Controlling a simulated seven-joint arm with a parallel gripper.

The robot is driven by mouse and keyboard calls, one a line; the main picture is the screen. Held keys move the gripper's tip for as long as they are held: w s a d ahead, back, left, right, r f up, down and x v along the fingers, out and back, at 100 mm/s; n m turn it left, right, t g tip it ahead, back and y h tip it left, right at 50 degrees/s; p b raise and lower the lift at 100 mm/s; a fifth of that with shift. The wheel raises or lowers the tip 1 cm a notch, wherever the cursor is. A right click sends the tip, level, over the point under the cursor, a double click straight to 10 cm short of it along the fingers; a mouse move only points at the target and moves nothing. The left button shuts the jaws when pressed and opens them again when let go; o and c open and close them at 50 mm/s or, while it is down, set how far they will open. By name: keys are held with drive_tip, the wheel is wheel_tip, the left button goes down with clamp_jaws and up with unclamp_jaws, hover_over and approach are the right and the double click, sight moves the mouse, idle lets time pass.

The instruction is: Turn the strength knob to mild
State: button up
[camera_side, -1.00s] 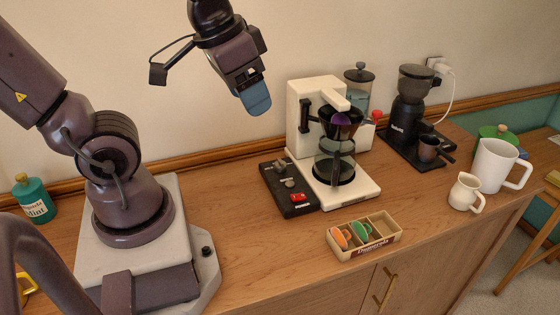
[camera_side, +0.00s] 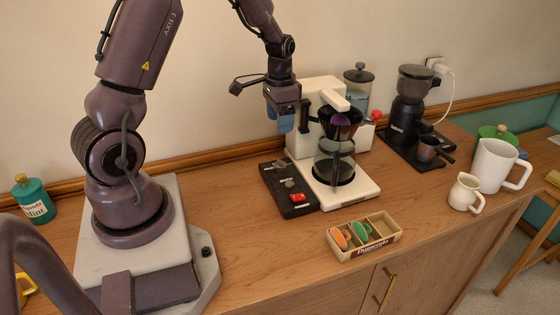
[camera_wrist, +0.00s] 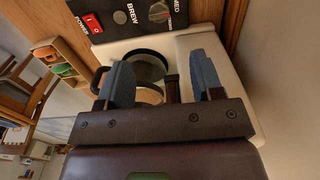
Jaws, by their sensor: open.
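The coffee maker (camera_side: 301,112) is white, with a black control panel (camera_side: 269,186) along its left side. In the wrist view the panel (camera_wrist: 139,26) carries a dial (camera_wrist: 159,12) next to lettering that reads "MED"; this looks like the strength knob. In the side view that knob (camera_side: 279,167) is at the panel's far end, and its pointer is too small to read. My gripper (camera_side: 281,123) is open and empty, fingers down, above the panel's far end and beside the machine's body. In the wrist view its blue fingers (camera_wrist: 161,72) are apart, below the panel in the picture.
A second knob (camera_side: 288,183) and a red power switch (camera_side: 298,198) share the panel. The glass carafe (camera_side: 334,168) stands just right of it. A divided box (camera_side: 384,228) is in front. The counter left of the panel is clear.

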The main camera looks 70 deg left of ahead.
sight(280, 161)
wheel_tip(280, 161, down, 13)
drive_tip(key=shift+r, duration=0.1)
idle(0.3)
drive_tip(key=c, duration=0.9)
